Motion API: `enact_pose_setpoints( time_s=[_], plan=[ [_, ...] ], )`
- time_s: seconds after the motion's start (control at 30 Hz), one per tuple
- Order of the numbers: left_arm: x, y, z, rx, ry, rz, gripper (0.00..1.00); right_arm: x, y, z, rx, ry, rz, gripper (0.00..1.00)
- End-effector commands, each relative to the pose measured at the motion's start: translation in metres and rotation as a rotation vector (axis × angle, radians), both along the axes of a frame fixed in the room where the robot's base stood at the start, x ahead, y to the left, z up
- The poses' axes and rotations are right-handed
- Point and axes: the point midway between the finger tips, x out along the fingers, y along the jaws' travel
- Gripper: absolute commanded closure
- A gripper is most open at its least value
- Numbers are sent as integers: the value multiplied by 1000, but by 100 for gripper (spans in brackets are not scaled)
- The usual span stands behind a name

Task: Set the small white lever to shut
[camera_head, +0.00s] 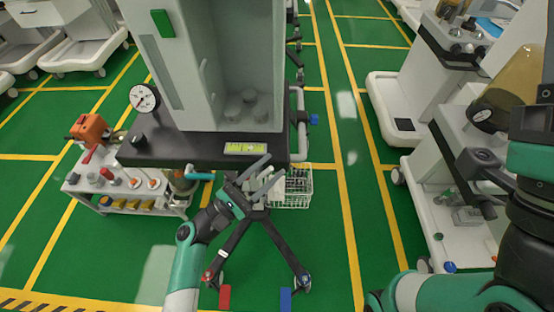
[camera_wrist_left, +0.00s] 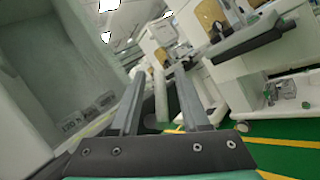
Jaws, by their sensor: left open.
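My left gripper (camera_head: 274,168) is open and empty at the front right of the dark base of the grey cabinet (camera_head: 185,60). In the left wrist view its two fingers (camera_wrist_left: 160,75) stand apart, with a pale upright part (camera_wrist_left: 160,95) seen between them; I cannot tell whether it is a lever. A small pale lever-like handle (camera_head: 204,78) stands on the cabinet's front edge, apart from the gripper. I cannot tell whether it is the task's lever.
A white wire basket (camera_head: 293,190) hangs behind the gripper. A low trolley (camera_head: 125,187) stands at left, white carts at right.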

Motion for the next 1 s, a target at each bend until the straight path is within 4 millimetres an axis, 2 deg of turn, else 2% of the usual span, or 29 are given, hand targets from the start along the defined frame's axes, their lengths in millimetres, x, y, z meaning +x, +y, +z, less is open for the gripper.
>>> enact_pose_setpoints(
  time_s=[0.27, 0.53, 0.8, 1.0],
  plan=[
    [1, 0, 0, 0, 1, 1, 54, 0, 0, 0, 0, 0, 1, 50],
    [1, 0, 0, -1, 1, 1, 100, 0, 0, 0, 1, 0, 1, 50],
    [1, 0, 1, 2, 1, 1, 100, 0, 0, 1, 0, 0, 0, 50],
    [0, -5, 5, 142, -9, 1, 100, 0, 0, 28, 0, 0, 0, 50]
  ],
)
